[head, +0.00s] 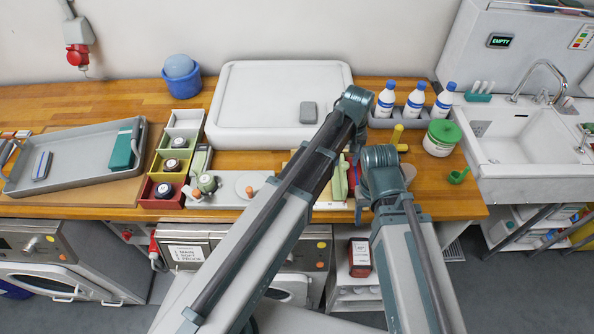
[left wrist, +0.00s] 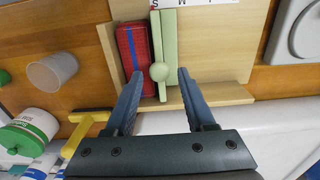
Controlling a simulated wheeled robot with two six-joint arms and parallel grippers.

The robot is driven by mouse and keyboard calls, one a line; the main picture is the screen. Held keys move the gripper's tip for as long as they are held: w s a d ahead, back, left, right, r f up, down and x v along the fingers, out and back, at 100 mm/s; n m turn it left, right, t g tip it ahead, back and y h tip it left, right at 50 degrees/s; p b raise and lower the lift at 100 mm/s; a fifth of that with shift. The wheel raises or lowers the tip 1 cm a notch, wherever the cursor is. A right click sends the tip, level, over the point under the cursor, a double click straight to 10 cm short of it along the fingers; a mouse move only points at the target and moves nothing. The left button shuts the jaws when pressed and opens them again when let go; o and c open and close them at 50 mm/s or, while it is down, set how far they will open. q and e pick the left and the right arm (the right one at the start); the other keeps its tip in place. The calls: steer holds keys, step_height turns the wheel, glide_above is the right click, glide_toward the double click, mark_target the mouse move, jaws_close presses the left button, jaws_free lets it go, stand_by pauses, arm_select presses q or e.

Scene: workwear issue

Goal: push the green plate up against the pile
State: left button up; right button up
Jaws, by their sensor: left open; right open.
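The green plate (left wrist: 167,35) is a narrow pale-green strip with a round knob, seen from above in the left wrist view. It also shows in the head view (head: 338,182), beside my left arm. The pile (left wrist: 132,48), red with a blue stripe, lies along its left side in a wooden tray (left wrist: 215,60). A thin dark line runs between plate and pile; I cannot tell whether they touch. My left gripper (left wrist: 160,74) is open, its fingers either side of the plate's knob end, the left one near the pile. My right gripper (head: 362,205) is open, lower and partly hidden by its arm.
The tray's raised rim (left wrist: 200,98) runs along its near side. A large white slab (head: 235,95) lies behind. A sink (head: 525,140) is at right.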

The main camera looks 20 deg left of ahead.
arm_select(q)
steer(key=shift+r+p, duration=2.05)
steer(key=shift+r, duration=0.35)
steer(key=shift+f, duration=0.1)
arm_select(e)
step_height(320, 180, up, 5)
steer(key=shift+f, duration=0.2)
